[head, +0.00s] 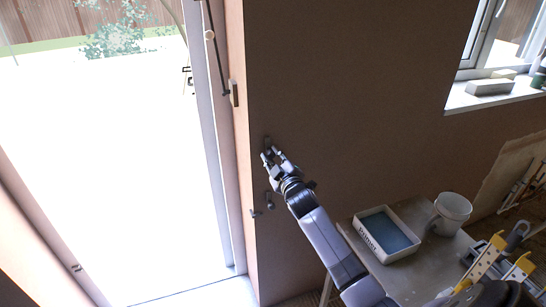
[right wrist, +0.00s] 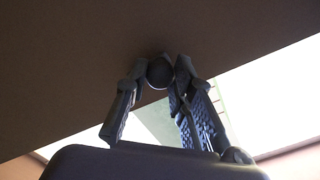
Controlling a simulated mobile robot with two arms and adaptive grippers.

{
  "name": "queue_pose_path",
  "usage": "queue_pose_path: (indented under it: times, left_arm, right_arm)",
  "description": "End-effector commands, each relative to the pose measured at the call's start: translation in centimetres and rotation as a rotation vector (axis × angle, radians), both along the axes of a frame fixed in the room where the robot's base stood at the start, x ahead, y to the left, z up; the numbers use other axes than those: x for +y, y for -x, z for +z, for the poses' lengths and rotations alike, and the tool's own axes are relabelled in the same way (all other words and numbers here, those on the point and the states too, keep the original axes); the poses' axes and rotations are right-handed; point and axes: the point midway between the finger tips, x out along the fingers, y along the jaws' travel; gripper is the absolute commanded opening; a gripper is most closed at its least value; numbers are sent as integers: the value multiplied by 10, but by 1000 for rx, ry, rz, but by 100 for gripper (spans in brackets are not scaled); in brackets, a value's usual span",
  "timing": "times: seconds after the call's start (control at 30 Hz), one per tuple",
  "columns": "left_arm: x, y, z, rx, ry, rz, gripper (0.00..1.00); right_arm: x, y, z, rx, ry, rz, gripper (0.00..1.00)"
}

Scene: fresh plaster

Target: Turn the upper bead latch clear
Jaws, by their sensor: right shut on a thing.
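The upper bead latch (head: 267,141) is a small dark piece on the brown plaster wall, just right of the door frame. My right gripper (head: 271,156) reaches up to it from the lower right and covers part of it. In the right wrist view the gripper (right wrist: 160,85) has its two dark fingers either side of a round dark knob (right wrist: 159,72) at the wall and is shut on it. The latch's exact angle is hard to tell. Lower on the wall, another dark latch or knob (head: 270,200) stands clear of the gripper. My left gripper is not in view.
Below right, a bench (head: 409,279) carries a white tray (head: 365,231) and a white bucket (head: 452,210). A windowsill (head: 460,101) holds blocks.

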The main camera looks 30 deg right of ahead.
Motion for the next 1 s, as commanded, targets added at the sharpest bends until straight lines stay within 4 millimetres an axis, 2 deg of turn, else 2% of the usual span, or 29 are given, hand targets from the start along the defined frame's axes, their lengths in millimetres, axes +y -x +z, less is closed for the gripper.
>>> queue_pose_path:
  times: [0.3,0.73,0.77,1.0]
  left_arm:
    - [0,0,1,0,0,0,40]
    - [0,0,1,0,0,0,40]
    - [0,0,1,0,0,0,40]
    - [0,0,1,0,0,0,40]
  right_arm:
    - [0,0,-2,-14,-75,-1,0]
    - [0,0,-2,-14,-81,-1,0]
    - [0,0,-2,-14,-81,-1,24]
    - [0,0,-1,-16,-79,0,40]
